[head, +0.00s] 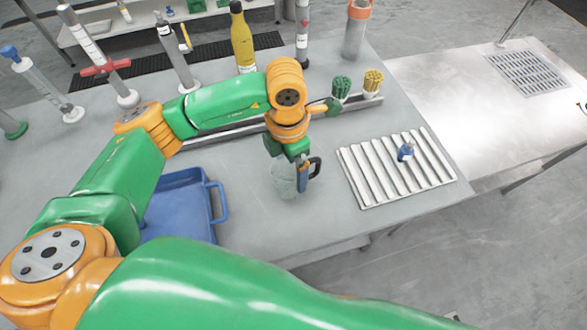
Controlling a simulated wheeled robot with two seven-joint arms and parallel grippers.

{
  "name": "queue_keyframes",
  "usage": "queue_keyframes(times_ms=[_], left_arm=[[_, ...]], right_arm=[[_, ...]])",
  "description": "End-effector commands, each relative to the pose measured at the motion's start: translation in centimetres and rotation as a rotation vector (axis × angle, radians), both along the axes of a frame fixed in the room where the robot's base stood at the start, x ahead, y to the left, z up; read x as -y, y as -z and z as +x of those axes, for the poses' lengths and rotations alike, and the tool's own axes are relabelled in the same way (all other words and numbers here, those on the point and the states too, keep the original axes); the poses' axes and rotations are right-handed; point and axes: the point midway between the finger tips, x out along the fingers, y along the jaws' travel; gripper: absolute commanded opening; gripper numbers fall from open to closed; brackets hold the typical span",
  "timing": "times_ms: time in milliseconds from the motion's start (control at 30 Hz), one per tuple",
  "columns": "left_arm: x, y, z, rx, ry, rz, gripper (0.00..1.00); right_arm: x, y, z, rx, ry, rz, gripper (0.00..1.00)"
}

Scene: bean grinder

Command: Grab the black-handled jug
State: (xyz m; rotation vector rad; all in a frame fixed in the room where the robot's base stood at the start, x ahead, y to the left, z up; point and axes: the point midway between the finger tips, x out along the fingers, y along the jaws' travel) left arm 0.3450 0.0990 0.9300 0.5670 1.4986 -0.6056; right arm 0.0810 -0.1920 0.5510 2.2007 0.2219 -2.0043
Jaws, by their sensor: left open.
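The black-handled jug (285,181) is a clear, greyish vessel standing on the grey table. Its dark handle (316,167) is on its right side. My left gripper (302,183) points down at the jug's right side, by the handle. It is open; whether its fingers touch the handle cannot be made out at this size. The upper part of the jug is partly hidden by the gripper. The right gripper does not show.
A blue tray (219,203) stands left of the jug. A white slatted rack (372,178) with a small blue item (405,151) lies to the right. A yellow bottle (242,40) and several tall tools stand behind. The table's front edge is close to the jug.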

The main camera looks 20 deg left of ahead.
Motion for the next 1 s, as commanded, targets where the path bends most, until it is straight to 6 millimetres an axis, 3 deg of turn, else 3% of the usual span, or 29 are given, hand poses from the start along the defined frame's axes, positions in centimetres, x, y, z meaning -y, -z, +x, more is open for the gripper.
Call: queue_keyframes(times_ms=[267, 600, 633, 867, 1000], left_arm=[[0.0, 1.0, 0.0, 0.001, 0.001, 0.0, 1.0], [0.0, 0.9, 0.0, 0.001, 0.001, 0.0, 0.11], [0.0, 0.9, 0.0, 0.001, 0.001, 0.0, 0.06], [0.0, 0.8, 0.0, 0.001, 0.0, 0.0, 0.06], [0.1, -0.6, 0.1, 0.005, 0.001, -0.002, 0.06]], right_arm=[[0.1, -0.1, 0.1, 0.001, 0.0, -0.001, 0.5], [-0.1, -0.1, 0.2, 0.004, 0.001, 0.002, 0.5], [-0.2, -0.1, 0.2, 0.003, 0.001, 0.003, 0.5], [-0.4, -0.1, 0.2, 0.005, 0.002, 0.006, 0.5], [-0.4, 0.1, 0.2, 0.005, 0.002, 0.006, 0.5]])
